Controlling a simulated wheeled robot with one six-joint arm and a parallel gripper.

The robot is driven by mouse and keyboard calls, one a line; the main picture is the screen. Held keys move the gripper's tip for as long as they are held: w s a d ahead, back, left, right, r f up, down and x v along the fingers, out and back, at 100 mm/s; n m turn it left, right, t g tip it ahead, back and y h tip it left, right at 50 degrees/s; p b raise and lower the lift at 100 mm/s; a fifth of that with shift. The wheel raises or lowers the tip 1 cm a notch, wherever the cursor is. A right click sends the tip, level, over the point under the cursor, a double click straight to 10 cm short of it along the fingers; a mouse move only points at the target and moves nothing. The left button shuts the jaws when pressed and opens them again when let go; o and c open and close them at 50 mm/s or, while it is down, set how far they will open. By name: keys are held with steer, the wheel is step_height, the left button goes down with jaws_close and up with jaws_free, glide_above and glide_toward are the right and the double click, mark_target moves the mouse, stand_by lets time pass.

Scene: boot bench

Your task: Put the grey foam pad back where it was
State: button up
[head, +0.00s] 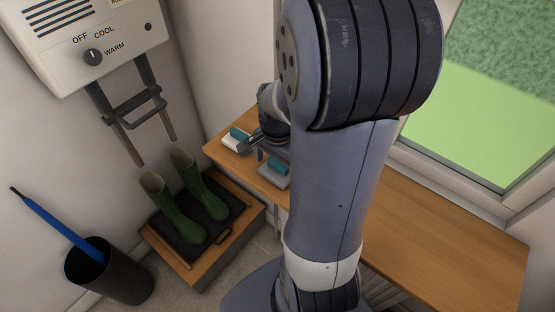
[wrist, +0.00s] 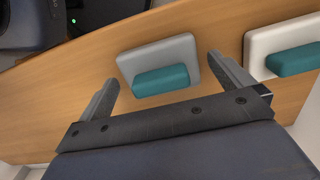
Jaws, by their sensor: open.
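The grey foam pad (wrist: 178,48) lies flat on the wooden bench top in the wrist view, with a teal block (wrist: 160,80) on it. The grey pad also shows in the head view (head: 270,181), partly hidden by my arm. A similar white pad (wrist: 257,45) with its own teal block (wrist: 295,60) lies to the right in the wrist view. My gripper (wrist: 163,72) is open and empty. In the wrist view its fingers appear on either side of the grey pad's teal block, apart from it; the height between them is hard to tell.
The wooden bench (head: 450,235) runs along the window wall, its right part clear. Green boots (head: 180,212) stand on a dark tray in a wooden frame on the floor. A black bin (head: 110,275) holds a blue umbrella. A wall dryer (head: 85,45) hangs above the boots.

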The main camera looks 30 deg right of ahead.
mark_target(278, 163)
step_height(278, 163, up, 12)
stand_by(0.5)
step_height(278, 163, down, 12)
steer(key=shift+f, duration=0.1)
steer(key=shift+r, duration=2)
